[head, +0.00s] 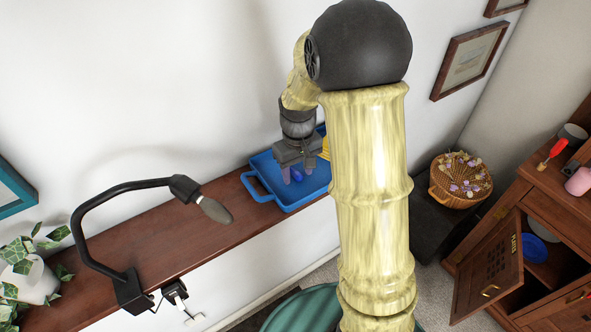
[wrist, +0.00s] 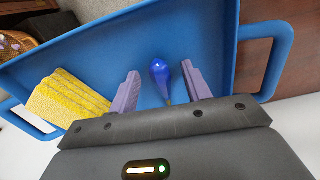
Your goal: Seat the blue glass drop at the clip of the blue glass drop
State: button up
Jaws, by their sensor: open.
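The blue glass drop (head: 297,175) lies in the blue tray (head: 262,191) on the wooden shelf. My gripper (head: 297,174) is open and reaches down into the tray; I cannot tell whether either finger touches the drop. I cannot make out a clip for the drop in either view.
Yellow ridged pieces (wrist: 68,100) lie in the tray beside the left finger. A black curved lamp (head: 125,195) is clamped to the shelf left of the tray. Bare shelf (head: 215,225) lies between them. A wicker basket (head: 460,180) and an open cabinet (head: 495,265) stand right.

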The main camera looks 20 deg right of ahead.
aim_at(298, 173)
jog(key=shift+f, duration=0.15)
jog(key=shift+c, duration=0.5)
grip_shut()
notch_tip(298, 173, up, 10)
jog(key=b, duration=0.2)
dwell(0.3)
dwell(0.5)
